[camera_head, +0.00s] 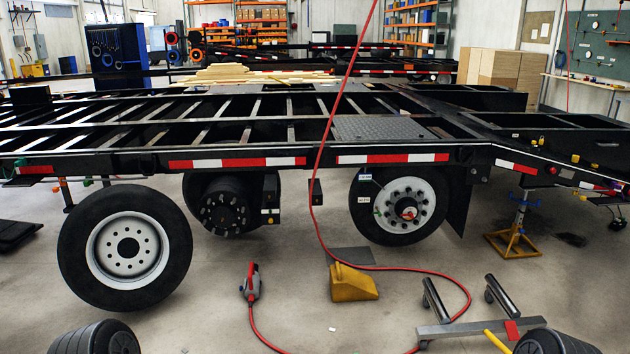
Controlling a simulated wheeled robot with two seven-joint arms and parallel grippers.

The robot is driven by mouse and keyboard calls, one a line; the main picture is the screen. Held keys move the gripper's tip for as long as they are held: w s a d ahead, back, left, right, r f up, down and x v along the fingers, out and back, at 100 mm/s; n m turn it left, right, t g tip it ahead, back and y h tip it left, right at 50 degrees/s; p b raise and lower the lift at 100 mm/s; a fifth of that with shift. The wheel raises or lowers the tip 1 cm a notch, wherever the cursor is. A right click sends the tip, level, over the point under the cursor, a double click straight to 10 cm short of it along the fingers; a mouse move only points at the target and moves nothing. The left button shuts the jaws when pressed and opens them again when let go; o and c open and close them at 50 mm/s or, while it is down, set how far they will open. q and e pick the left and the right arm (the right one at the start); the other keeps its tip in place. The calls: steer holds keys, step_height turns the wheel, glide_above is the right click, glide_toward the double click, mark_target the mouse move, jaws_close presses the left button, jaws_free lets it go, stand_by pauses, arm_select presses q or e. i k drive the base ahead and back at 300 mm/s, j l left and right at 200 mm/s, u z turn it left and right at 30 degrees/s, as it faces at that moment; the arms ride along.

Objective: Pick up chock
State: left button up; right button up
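The chock (353,283) is a yellow wedge. It sits on the concrete floor near the middle of the head view, in front of the trailer's mounted right wheel (415,190). It stands apart from that wheel. A dark flat plate (349,256) lies on the floor just behind it. The red hose passes close by its back and right side.
A red hose (320,170) hangs down and loops across the floor to an air tool (251,284) left of the chock. A loose wheel (125,247) stands at left. A wheel dolly (465,328) lies at right. A yellow jack stand (513,243) is farther right.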

mark_target(346, 285)
steer(key=i+j, duration=0.15)
steer(key=i, duration=0.85)
steer(key=i+j+u, duration=0.1)
steer(key=i, duration=0.9)
steer(key=i+j+z, duration=0.15)
steer(key=i+z, duration=0.35)
steer(key=i+j+z, duration=0.3)
steer(key=z, duration=0.15)
steer(key=i+j+z, duration=0.35)
steer(key=z, duration=0.15)
steer(key=i+j+z, duration=0.2)
steer(key=j+z, duration=0.3)
steer(key=j, duration=0.15)
steer(key=i+j+z, duration=0.2)
steer(key=j, duration=0.2)
steer(key=j+z, duration=0.2)
steer(key=j, duration=0.15)
